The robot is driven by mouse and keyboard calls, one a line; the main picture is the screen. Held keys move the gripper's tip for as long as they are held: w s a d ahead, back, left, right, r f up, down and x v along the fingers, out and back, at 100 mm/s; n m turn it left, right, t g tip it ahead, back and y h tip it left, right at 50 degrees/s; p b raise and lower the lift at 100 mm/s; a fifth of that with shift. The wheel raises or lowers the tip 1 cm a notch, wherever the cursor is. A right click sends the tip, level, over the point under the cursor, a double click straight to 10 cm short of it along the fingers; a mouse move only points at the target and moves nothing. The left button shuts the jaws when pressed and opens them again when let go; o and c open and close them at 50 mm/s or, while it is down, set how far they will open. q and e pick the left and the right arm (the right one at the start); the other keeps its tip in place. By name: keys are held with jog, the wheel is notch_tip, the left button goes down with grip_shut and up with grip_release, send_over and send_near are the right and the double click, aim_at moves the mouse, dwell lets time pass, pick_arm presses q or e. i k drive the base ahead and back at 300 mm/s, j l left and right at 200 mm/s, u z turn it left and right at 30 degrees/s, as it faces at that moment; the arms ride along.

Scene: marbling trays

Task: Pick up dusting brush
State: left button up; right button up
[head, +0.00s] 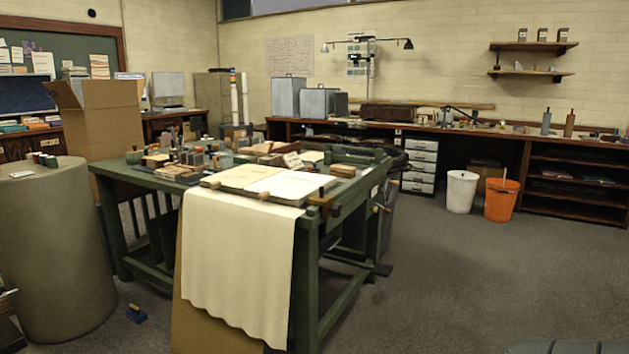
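A small blue object with a short brown upright part (136,314) lies on the floor between the grey-green drum and the green table. It may be the dusting brush, but it is too small to tell for certain. No other thing in the head view can be clearly made out as a dusting brush; the small tools on the green table (310,232) are crowded and hard to tell apart. Neither of my grippers can be made out in this view.
A large drum (55,260) stands at left, with a cardboard box (112,125) behind it. A cream cloth (237,260) hangs over the table's front. A white bin (461,192) and an orange bucket (501,200) stand at the back. The right floor is clear.

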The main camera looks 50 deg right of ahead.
aim_at(345, 171)
jog(key=z, duration=1.25)
